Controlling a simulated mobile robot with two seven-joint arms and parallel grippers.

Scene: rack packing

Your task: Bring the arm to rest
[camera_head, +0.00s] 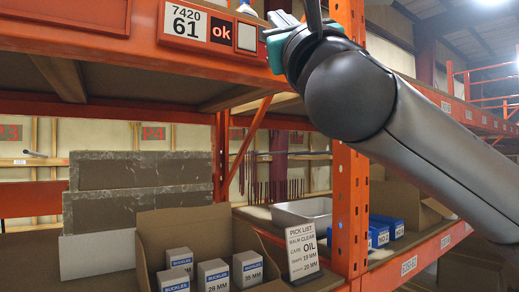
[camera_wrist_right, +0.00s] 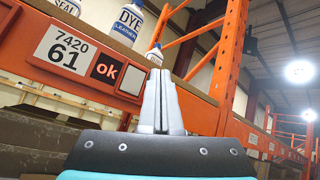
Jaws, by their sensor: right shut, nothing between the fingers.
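My right arm comes in from the right edge of the head view and reaches up across the orange rack post. Its right gripper (camera_head: 281,19) is at the top of that view, just right of the "7420 61 ok" label (camera_head: 205,28) on the upper shelf beam. In the right wrist view the gripper (camera_wrist_right: 161,76) is shut, its two grey fingers together with nothing between them. The same label (camera_wrist_right: 75,50) shows to the left of the fingers there. My left gripper is in neither view.
Bottles, one a dye bottle (camera_wrist_right: 127,22), stand on the upper shelf. Below, an open cardboard box (camera_head: 152,229) holds several small boxes beside a pick list sign (camera_head: 302,251). A grey tray (camera_head: 303,211) and blue boxes (camera_head: 387,229) sit further right. The orange post (camera_head: 349,215) stands close to my arm.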

